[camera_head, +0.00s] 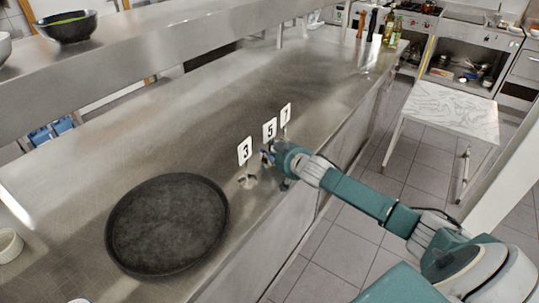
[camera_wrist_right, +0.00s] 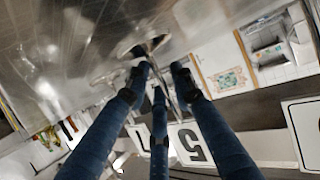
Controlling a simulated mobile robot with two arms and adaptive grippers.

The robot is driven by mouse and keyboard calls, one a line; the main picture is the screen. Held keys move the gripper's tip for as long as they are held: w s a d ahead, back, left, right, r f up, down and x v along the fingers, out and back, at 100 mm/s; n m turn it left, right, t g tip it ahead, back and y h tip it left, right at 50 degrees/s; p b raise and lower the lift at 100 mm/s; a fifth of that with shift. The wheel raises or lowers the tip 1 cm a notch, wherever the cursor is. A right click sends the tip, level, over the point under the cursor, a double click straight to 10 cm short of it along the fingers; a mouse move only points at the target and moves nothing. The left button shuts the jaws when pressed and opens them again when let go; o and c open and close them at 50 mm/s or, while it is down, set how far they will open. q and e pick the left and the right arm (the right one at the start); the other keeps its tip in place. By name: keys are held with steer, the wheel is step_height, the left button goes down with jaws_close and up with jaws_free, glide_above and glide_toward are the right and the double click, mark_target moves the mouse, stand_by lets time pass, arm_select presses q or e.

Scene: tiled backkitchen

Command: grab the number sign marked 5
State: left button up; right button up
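The white sign marked 5 (camera_head: 269,130) stands upright on a metal stand on the steel counter, between the sign marked 3 (camera_head: 245,151) and the sign marked 7 (camera_head: 285,115). My right gripper (camera_head: 267,153) is low at the stand, just below the 5 plate. In the right wrist view, the 5 plate (camera_wrist_right: 190,144) appears upside down behind my fingers. The dark blue fingers (camera_wrist_right: 160,78) are apart, with the thin metal stem between them and a visible gap. Finger contact with the stem is not clear. My left gripper is not in view.
A large dark round pan (camera_head: 167,224) lies on the counter in front. The neighbouring signs stand close on both sides. A raised steel shelf (camera_head: 160,50) runs along the back, with a dark bowl (camera_head: 66,26) on it. A small table (camera_head: 450,110) stands beyond the counter edge.

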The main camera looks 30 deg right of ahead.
jaws_close()
steer(key=shift+r, duration=0.1)
